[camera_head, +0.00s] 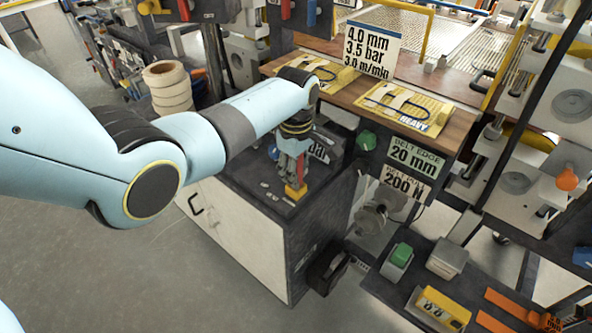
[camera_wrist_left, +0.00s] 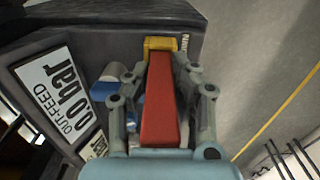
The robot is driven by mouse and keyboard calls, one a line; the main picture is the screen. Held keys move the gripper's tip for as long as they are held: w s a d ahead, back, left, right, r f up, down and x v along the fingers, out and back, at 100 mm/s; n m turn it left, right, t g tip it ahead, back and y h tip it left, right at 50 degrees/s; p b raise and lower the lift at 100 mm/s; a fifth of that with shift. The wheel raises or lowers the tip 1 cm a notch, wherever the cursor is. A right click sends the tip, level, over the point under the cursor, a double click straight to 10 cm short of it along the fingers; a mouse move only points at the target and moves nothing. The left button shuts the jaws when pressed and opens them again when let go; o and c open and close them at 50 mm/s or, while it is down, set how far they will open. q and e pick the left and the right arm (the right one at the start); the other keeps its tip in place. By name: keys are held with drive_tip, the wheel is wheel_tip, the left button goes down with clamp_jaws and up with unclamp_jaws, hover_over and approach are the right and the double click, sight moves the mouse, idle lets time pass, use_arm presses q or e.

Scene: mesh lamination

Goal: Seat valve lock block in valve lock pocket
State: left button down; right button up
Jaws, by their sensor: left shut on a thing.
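My left gripper (camera_head: 291,170) points down over the dark top of a white-sided cabinet (camera_head: 255,232). It is shut on a red block (camera_wrist_left: 160,100), which I take to be the valve lock block. In the left wrist view the long red block lies between the two grey fingers. A yellow piece (camera_head: 296,191) sits at the block's lower end; it also shows in the left wrist view (camera_wrist_left: 160,44). I cannot tell whether the red block touches it or sits in it. No pocket opening can be made out. My right gripper is not in view.
A sign reading "bar" (camera_wrist_left: 62,88) and a blue part (camera_wrist_left: 104,90) lie close beside the gripper. A green knob (camera_head: 366,140) is to its right. Small pale pieces lie on the cabinet top. A wooden table (camera_head: 345,92) with yellow sheets stands behind.

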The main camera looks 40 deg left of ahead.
use_arm(q)
drive_tip(key=shift+f+b, duration=0.5)
drive_tip(key=shift+f, duration=0.35)
drive_tip(key=c, duration=1)
unclamp_jaws()
drive_tip(key=shift+c, duration=0.2)
wheel_tip(320, 180, up, 12)
drive_tip(key=shift+f, duration=0.1)
